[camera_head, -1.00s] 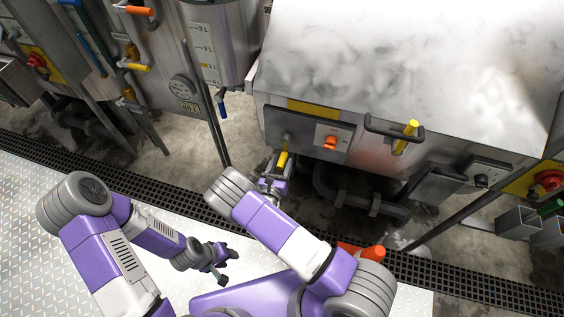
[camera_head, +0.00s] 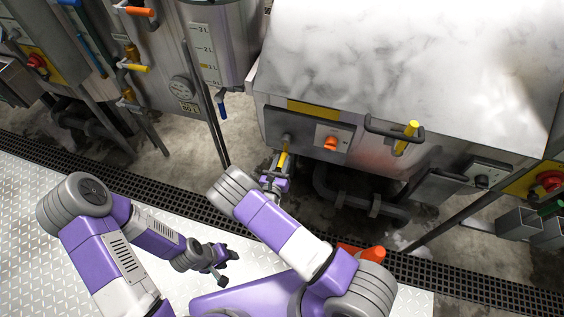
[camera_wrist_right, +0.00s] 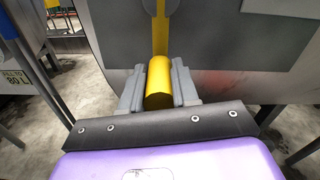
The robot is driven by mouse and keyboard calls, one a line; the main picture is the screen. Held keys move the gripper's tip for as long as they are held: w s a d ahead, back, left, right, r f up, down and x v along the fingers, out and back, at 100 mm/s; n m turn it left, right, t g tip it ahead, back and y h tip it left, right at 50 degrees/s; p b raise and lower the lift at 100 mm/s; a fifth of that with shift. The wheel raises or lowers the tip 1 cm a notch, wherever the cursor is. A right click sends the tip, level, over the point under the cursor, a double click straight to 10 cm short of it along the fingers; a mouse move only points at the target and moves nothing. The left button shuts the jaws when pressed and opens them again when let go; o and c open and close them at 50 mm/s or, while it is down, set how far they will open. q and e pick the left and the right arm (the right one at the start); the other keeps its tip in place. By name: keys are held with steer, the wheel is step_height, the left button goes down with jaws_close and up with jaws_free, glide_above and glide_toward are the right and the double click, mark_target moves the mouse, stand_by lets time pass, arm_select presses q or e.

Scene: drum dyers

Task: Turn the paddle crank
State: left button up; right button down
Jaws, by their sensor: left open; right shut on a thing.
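My left gripper (camera_head: 224,264) is open and empty, low over the metal floor plate and well away from the crank.
An orange knob (camera_head: 331,143) and a yellow lid handle (camera_head: 407,138) are on the machine right of the crank. A thin leg and blue-handled valve (camera_head: 222,107) stand to its left. Dark pipes (camera_head: 350,197) run below. A red button (camera_head: 548,181) is at far right.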

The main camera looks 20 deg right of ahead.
steer(key=shift+s+d+r+n+p, duration=0.2)
steer(key=shift+s+d+n+p, duration=0.3)
steer(key=shift+n, duration=0.65)
steer(key=shift+s+d+r+n+p, duration=0.25)
steer(key=shift+d+n+p, duration=0.3)
steer(key=shift+n, duration=0.65)
steer(key=shift+s+d+r+n+p, duration=0.2)
steer(key=shift+s+d+n+p, duration=0.3)
steer(key=shift+n, duration=0.65)
steer(key=shift+w+d, duration=0.1)
steer(key=c, duration=0.8)
jaws_free()
steer(key=shift+c, duration=0.2)
steer(key=v, duration=0.7)
steer(key=shift+s+p, duration=0.25)
steer(key=shift+p, duration=0.05)
